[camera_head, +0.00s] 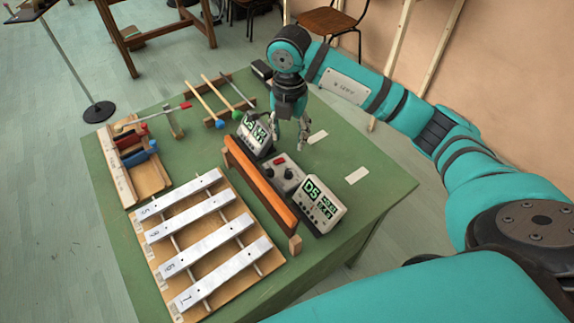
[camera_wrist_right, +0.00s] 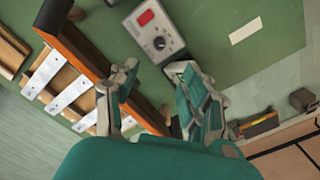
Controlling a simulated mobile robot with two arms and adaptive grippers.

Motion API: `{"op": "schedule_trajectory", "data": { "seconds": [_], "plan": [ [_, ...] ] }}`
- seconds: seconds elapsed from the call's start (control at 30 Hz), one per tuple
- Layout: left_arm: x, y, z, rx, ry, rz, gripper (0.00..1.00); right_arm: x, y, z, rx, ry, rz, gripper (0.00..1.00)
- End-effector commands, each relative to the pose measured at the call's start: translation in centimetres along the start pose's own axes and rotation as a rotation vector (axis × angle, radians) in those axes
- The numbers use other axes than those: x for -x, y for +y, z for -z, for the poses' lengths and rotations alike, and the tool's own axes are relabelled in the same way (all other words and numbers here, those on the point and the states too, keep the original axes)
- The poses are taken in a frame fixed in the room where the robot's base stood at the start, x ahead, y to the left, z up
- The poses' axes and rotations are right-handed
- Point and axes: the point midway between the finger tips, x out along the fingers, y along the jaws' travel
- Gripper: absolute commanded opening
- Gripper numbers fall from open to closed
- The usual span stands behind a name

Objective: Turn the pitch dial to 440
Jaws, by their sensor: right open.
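A small grey box (camera_head: 278,183) stands on the green table between two display units. It has a red patch (camera_head: 281,161) and a black round dial (camera_head: 289,174) on top. In the right wrist view the same box shows the red patch (camera_wrist_right: 146,18) and the black dial (camera_wrist_right: 159,43); the number it points to is too small to read. My right gripper (camera_head: 290,140) is open and empty, pointing down behind the box near the rear display unit. In its wrist view the fingers (camera_wrist_right: 158,78) are spread, with the dial just beyond them. My left gripper is not in view.
Display units reading D5 stand at front (camera_head: 320,206) and rear (camera_head: 251,135). An orange-topped wooden bar (camera_head: 260,187) runs along the box's left side. Metal bars (camera_head: 215,263) on a wooden board lie left. Mallets (camera_head: 212,105) lie at the back. Table right of the box is mostly clear.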

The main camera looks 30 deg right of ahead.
Motion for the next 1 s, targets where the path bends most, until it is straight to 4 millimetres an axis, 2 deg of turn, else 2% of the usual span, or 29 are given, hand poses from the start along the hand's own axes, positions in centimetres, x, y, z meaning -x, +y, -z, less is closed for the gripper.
{"op": "schedule_trajectory", "data": {
  "seconds": [0.1, 0.23, 0.43, 0.6, 0.8, 1.0],
  "plan": [
    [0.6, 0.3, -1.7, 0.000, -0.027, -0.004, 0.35, -2.6, -0.1, 0.1, 0.000, 0.005, 0.004, 0.47],
    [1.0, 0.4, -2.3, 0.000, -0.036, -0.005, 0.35, -5.5, -0.1, 0.1, 0.000, 0.004, 0.004, 0.47],
    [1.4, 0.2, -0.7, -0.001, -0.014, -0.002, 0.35, -9.8, -0.1, 0.1, 0.000, 0.004, 0.003, 0.47],
    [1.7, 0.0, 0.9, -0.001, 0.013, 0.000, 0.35, -12.4, 0.0, 0.1, 0.000, 0.003, 0.001, 0.47],
    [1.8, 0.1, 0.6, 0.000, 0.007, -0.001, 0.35, -13.9, 0.0, 0.0, 0.000, 0.000, -0.001, 0.47],
    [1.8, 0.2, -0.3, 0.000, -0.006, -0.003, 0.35, -14.1, 0.0, 0.0, 0.001, 0.000, -0.001, 0.47]
  ]
}}
